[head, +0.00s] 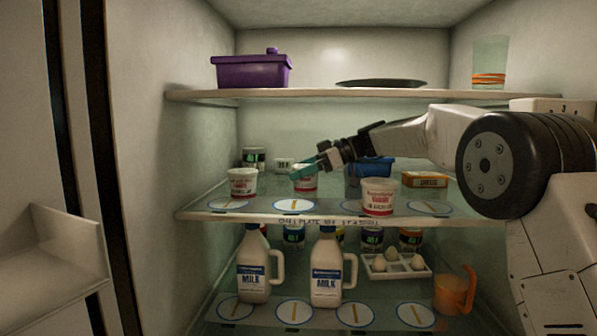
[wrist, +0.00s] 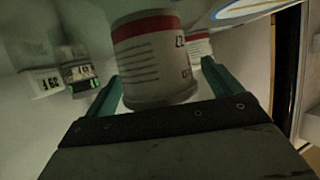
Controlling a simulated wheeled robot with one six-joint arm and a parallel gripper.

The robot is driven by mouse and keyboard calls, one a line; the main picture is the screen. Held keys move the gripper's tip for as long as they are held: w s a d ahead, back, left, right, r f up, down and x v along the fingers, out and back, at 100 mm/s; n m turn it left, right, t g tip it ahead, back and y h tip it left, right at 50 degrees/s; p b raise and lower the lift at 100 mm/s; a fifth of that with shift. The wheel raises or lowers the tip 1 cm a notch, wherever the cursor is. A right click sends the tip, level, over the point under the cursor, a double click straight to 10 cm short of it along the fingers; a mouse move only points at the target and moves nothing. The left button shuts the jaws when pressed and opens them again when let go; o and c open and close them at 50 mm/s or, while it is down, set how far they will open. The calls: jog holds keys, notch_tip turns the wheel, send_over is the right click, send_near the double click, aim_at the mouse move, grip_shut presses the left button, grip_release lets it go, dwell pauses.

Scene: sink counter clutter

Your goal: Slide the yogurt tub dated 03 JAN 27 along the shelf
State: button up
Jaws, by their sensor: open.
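Three white yogurt tubs with red bands are on the middle shelf (head: 275,215): a left tub (head: 242,184), a middle tub (head: 306,184) and a right tub (head: 378,197). My gripper (head: 303,171) reaches in from the right at the middle tub and partly covers it. In the wrist view a near tub (wrist: 152,62) is between the two teal fingers of my open gripper (wrist: 162,82); I cannot tell if they touch it. A second tub (wrist: 198,46) shows behind it. The near tub's side has print and part of a date, not fully readable.
A blue container (head: 375,167), an orange box (head: 425,180) and a dark jar (head: 254,158) stand farther back. Round shelf markers (head: 232,205) line the front edge. Milk bottles (head: 326,270) stand below; the upper shelf (head: 400,94) is above my arm.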

jog(key=v, duration=0.7)
